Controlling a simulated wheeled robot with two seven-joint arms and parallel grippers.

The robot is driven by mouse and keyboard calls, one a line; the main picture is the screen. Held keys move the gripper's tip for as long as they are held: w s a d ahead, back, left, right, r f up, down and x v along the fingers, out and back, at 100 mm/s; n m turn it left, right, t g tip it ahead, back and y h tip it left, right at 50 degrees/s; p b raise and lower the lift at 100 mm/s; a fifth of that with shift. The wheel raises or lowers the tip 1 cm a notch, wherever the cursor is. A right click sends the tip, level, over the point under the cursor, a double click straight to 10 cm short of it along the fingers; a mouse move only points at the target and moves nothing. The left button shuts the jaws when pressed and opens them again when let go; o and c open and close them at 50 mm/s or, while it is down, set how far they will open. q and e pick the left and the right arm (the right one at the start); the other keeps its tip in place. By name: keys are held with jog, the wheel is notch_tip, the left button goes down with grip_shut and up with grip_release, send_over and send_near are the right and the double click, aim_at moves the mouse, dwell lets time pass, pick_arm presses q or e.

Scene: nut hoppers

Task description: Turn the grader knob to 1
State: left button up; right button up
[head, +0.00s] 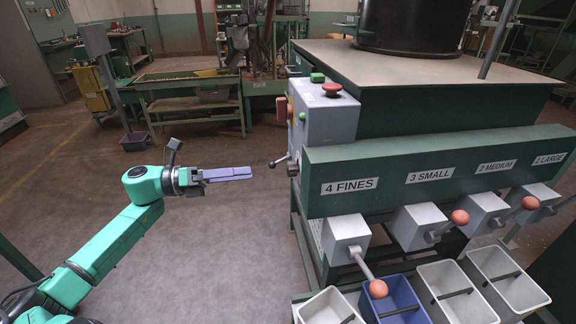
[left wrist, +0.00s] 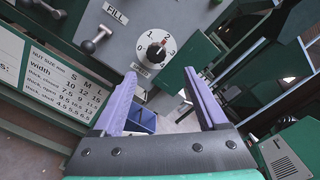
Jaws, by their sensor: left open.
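My left gripper (head: 240,174) is open and empty, with lilac fingers, left of the grey control box (head: 325,120) in the head view. In the left wrist view its fingers (left wrist: 165,95) are spread apart below the dial, clear of the knob. The dial face cannot be made out in the head view. My right gripper is out of view.
A ball-ended lever (head: 281,160) sticks out left of the control box. A lever (left wrist: 95,42) under a FILL label (left wrist: 116,14) is left of the dial. Hoppers with red-knobbed handles (head: 378,289) stand above several bins (head: 455,292).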

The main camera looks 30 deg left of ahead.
aim_at(287, 168)
pick_arm(q)
jog(key=x, duration=0.4)
jog(key=p+x, duration=0.1)
jog(key=x, duration=0.4)
jog(key=shift+w+a, duration=0.2)
jog(key=shift+w, duration=0.05)
jog(key=shift+w+d+f, duration=0.15)
jog(key=shift+w+d, duration=0.15)
jog(key=shift+d, duration=0.2)
grip_shut()
